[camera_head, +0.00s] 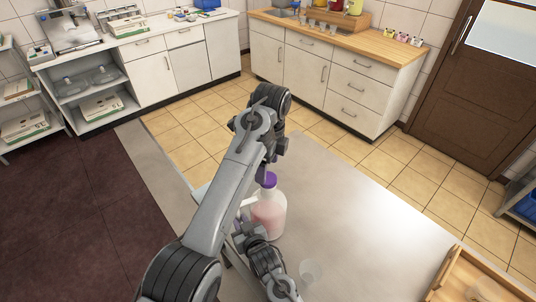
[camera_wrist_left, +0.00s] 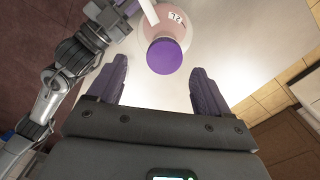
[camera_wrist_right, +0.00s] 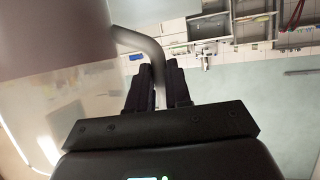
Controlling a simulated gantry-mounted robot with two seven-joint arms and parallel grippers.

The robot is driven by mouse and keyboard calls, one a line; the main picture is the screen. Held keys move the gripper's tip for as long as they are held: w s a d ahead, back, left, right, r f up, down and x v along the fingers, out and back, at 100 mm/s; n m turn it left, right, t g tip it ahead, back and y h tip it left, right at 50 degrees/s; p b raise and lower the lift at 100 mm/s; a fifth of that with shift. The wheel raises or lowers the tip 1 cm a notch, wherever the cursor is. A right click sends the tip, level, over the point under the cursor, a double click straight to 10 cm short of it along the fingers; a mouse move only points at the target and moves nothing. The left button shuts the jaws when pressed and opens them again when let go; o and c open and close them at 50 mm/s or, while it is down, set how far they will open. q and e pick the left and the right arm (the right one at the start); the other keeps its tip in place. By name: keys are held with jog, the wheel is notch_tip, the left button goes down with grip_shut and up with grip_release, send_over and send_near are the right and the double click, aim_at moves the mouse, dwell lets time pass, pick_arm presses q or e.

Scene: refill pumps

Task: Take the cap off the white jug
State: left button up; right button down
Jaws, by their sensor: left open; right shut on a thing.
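The white jug (camera_head: 270,215) is translucent with pinkish contents and stands upright on the metal table. Its purple cap (camera_head: 269,180) is on its neck. In the left wrist view, the cap (camera_wrist_left: 164,57) shows between and just beyond the fingertips of my left gripper (camera_wrist_left: 159,73), which is open and empty. In the head view, my left gripper hangs close above the cap and its fingers are partly hidden. My right gripper (camera_wrist_right: 154,82) is shut on the jug's pale curved handle (camera_wrist_right: 140,42). In the head view, my arm partly hides the jug's left side.
A clear round item (camera_head: 310,270) lies near the front of the metal table (camera_head: 360,205); I cannot tell what it is. A wooden tray (camera_head: 445,275) is at the lower right. The table right of the jug is clear. Counters (camera_head: 345,42) stand beyond the tiled floor.

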aim_at(268, 178)
pick_arm(q)
jog(key=m, duration=0.2)
jog(key=r+m, duration=0.1)
jog(key=m, duration=0.1)
jog(key=shift+r, duration=0.1)
jog(key=shift+r+m, duration=0.3)
jog(key=shift+m, duration=0.3)
jog(key=shift+w+r, duration=0.1)
jog(key=shift+r, duration=0.15)
jog(key=shift+h, duration=0.3)
jog(key=shift+d+f, duration=0.1)
jog(key=shift+f, duration=3.5)
